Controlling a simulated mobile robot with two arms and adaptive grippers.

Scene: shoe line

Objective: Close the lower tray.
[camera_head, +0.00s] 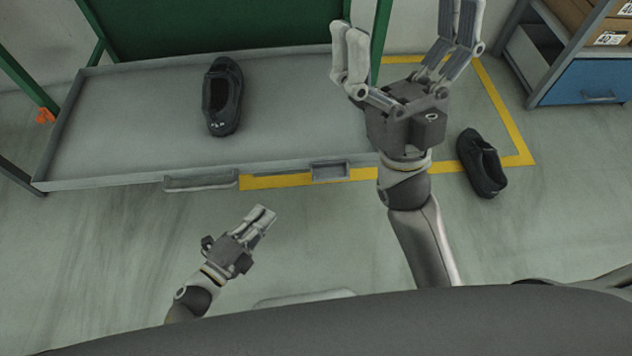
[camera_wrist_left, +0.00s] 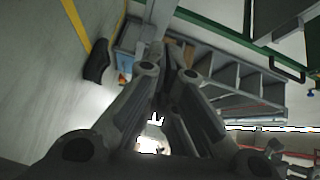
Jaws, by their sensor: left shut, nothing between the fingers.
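The lower tray (camera_head: 130,128) is a wide grey drawer, pulled out from the green frame over the floor. A black shoe (camera_head: 222,97) lies in it. A pale handle (camera_head: 200,182) is on its front edge. My left gripper (camera_head: 262,216) is shut and empty, in front of the tray and a little right of the handle, apart from both. My right gripper (camera_head: 402,18) is open and empty, with fingers spread, and hides the tray's right end. In the left wrist view my left fingers fill the middle.
A second black shoe (camera_head: 482,162) lies on the floor at the right; a dark shoe also shows in the left wrist view (camera_wrist_left: 97,62). Yellow floor tape (camera_head: 508,118) borders the area. A shelf with a blue drawer (camera_head: 597,82) stands at the far right. Floor before the tray is clear.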

